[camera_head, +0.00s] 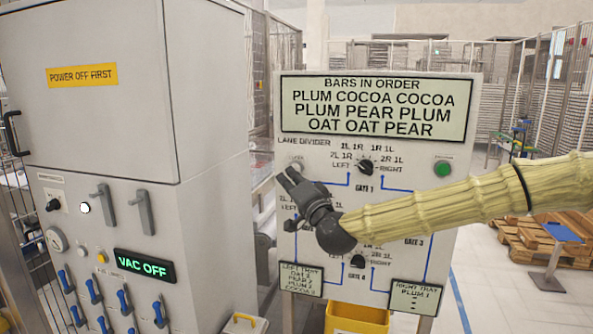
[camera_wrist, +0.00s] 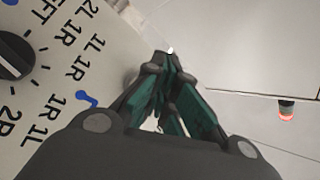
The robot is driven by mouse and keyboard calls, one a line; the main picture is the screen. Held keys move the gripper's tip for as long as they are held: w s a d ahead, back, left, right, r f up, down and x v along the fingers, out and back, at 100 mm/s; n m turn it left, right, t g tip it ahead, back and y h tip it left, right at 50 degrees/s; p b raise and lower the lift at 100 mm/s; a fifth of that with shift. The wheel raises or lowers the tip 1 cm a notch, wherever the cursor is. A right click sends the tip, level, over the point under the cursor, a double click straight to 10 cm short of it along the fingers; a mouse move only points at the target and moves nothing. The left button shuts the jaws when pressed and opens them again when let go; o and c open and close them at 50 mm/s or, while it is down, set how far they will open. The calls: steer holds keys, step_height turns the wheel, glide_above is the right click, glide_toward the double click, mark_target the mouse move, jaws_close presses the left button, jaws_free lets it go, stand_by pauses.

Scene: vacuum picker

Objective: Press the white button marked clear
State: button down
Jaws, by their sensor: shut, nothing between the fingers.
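A pale round button (camera_head: 296,163) shows at the upper left of the sign panel (camera_head: 425,145), under the words "lane divider". Its label is too small and too covered to read. My gripper (camera_head: 286,174) is shut and empty, with its fingertips just below and left of this button in the head view. I cannot tell whether they touch it. In the wrist view, my fingertips (camera_wrist: 170,62) are together, and a small white spot (camera_wrist: 171,49) shows right at their tips. I cannot tell whether it is the button.
A green button (camera_head: 442,168) and a black gate knob (camera_head: 366,168) are on the panel. My arm covers part of the lower panel. A grey cabinet (camera_head: 90,110) at left has a "VAC OFF" display (camera_head: 145,265) and several blue levers. A yellow bin (camera_head: 357,318) stands below.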

steer(key=shift+w, duration=0.15)
stand_by(0.7)
steer(key=shift+w+d+b, duration=0.1)
steer(key=shift+w+b, duration=0.2)
steer(key=shift+w+d, duration=0.1)
steer(key=shift+w, duration=0.25)
stand_by(0.8)
steer(key=shift+s+b, duration=0.15)
steer(key=shift+b, duration=0.15)
steer(key=shift+s+a, duration=0.25)
steer(key=shift+s, duration=0.35)
steer(key=shift+s+a+b, duration=0.25)
steer(key=shift+s, duration=0.55)
steer(key=shift+s+a+b, duration=0.2)
steer(key=shift+s+a, duration=0.05)
steer(key=shift+s, duration=0.55)
steer(key=shift+s+a+b, duration=0.25)
steer(key=shift+s, duration=0.55)
